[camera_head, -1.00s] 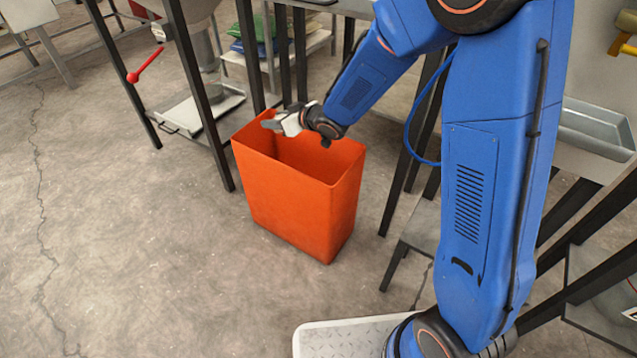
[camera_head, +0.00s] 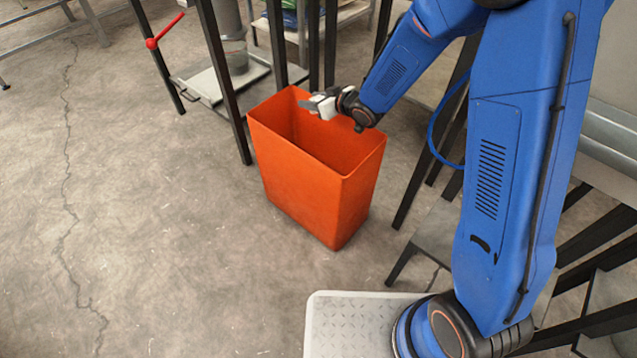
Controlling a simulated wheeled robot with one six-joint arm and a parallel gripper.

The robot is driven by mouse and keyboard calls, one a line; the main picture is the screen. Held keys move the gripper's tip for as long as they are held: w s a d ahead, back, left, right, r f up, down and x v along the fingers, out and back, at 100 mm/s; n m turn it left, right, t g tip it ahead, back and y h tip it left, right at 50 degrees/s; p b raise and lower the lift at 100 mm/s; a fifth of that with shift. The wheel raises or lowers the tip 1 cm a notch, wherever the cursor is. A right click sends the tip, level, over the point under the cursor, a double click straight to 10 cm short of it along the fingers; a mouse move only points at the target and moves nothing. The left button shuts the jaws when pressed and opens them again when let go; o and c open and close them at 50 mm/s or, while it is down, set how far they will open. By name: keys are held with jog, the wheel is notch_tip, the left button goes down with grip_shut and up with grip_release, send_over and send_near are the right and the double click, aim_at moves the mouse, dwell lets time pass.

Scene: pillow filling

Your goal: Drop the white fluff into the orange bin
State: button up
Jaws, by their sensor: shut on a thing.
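The orange bin (camera_head: 318,187) stands upright on the floor, open at the top, its inside looking empty where I can see it. My gripper (camera_head: 310,104) is over the bin's opening near its back rim, at the end of my blue arm. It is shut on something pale. The white fluff (camera_head: 326,107) seems to be the white patch at the gripper, but it is small and hard to tell from the gripper's own pale parts.
Dark metal table legs (camera_head: 222,75) stand behind and left of the bin. A red-handled lever (camera_head: 152,43) and a grey tray (camera_head: 205,86) are at the back left. A grey stool-like frame (camera_head: 436,232) is right of the bin. The concrete floor (camera_head: 150,250) at left is clear.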

jog(key=shift+f, duration=0.5)
jog(key=o, duration=1.2)
jog(key=v, duration=1.7)
jog(key=shift+s+d, duration=0.15)
